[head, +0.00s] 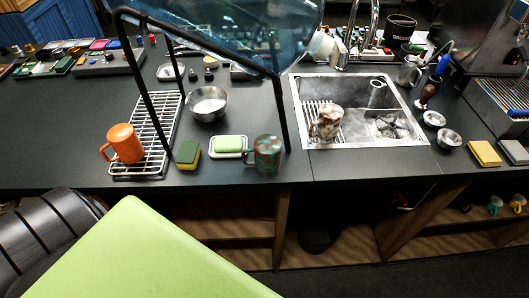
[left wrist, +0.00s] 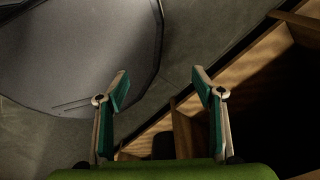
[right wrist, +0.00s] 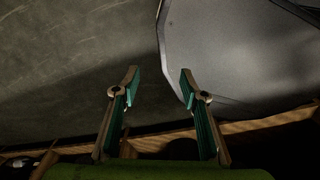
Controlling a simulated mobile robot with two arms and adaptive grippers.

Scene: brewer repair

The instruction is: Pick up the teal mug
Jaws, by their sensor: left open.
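A mug with mottled teal and brown sides (head: 267,154) stands upright on the dark counter in the head view, left of the sink, with its handle to the left. A small teal cup (head: 494,205) also shows low on the right, below the counter. My left gripper (left wrist: 160,84) is open and empty in the left wrist view, over the floor beside wooden shelving. My right gripper (right wrist: 159,78) is open and empty in the right wrist view, also over floor. Neither gripper is in the head view, and no mug shows clearly in the wrist views.
An orange mug (head: 125,143) is on the rack; a brown-white mug (head: 327,122) is in the sink (head: 360,149).

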